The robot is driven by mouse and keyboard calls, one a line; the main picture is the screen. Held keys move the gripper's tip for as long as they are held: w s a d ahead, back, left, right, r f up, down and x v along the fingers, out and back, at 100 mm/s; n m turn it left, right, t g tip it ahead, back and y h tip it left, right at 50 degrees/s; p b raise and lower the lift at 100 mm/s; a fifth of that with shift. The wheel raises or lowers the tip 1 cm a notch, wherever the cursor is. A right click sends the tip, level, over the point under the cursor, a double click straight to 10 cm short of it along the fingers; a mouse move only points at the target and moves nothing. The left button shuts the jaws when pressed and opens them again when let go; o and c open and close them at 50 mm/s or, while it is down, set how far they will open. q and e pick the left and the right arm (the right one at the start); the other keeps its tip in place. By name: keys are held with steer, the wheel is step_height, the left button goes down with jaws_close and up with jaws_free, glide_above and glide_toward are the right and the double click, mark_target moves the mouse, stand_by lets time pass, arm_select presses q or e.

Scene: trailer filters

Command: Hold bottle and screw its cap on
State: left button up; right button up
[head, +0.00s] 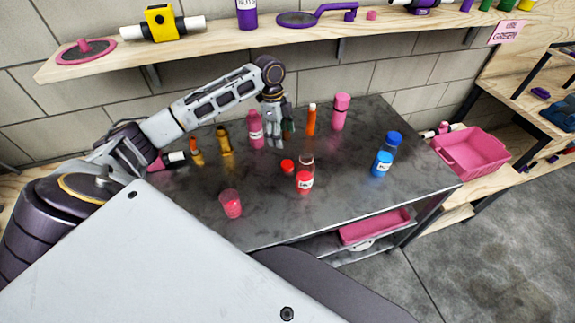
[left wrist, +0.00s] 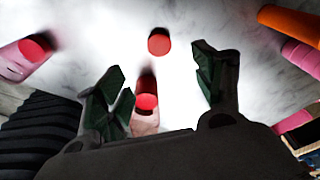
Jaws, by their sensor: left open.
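A clear bottle with red contents and a white label (head: 304,181) stands upright near the front middle of the dark table, its top apparently uncapped. A red cap (head: 287,166) lies on the table just left of it. My left gripper (head: 282,140) points down over the table behind them, beside a pink bottle (head: 255,130). In the left wrist view its fingers (left wrist: 165,78) are apart. A round red piece (left wrist: 159,41) lies ahead of them, and a red-topped object (left wrist: 147,92) shows between the fingers; which is the cap is unclear. My right gripper is not seen.
A blue-capped bottle (head: 383,160) stands right, a glass with red contents (head: 231,204) front left. An orange bottle (head: 311,120) and pink bottle (head: 340,112) stand behind. Yellow bottles (head: 224,140) are left. A shelf (head: 225,42) runs above.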

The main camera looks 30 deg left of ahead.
arm_select(q)
steer(key=shift+f, duration=0.15)
glide_above(287, 164)
steer(key=a, duration=0.1)
step_height(287, 164, down, 7)
steer(key=shift+f, duration=0.6)
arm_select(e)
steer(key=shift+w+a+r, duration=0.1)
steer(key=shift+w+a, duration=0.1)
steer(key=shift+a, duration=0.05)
arm_select(q)
steer(key=shift+f, duration=0.15)
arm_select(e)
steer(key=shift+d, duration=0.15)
